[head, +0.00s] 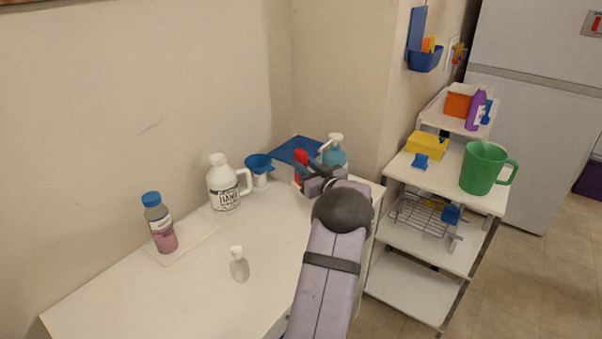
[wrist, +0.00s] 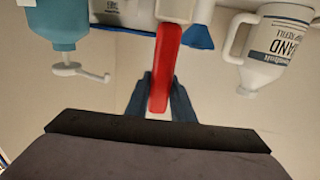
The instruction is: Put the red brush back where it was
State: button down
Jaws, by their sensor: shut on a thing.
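The red brush (head: 300,163) shows as a small upright red piece at the back of the white table, just beyond my gripper (head: 311,180). In the wrist view the red brush (wrist: 166,68) runs up between the two dark blue fingers of my gripper (wrist: 163,98), which are shut on it. A pale part shows at its upper end there; I cannot tell if it belongs to the brush. A blue mat (head: 291,147) lies in the table's back corner behind the brush. My gripper hides the lower part of the brush in the head view.
A teal pump bottle (head: 336,157) stands close right of my gripper. A blue funnel (head: 258,163), a white jug (head: 224,188), a blue-capped bottle (head: 159,222) and a small clear bottle (head: 239,266) stand leftward. A shelf cart (head: 402,168) holds a green pitcher (head: 482,168). The table's front is clear.

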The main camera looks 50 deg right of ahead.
jog(key=shift+f, duration=1.85)
jog(key=shift+f, duration=0.2)
jog(key=c, duration=1.5)
grip_release()
jog(key=shift+c, duration=0.2)
jog(key=shift+r, duration=0.1)
jog(key=shift+r, duration=0.15)
jog(key=shift+s, duration=0.25)
jog(key=b+v, duration=0.1)
jog(key=v, duration=1)
jog(key=shift+s+a, duration=0.2)
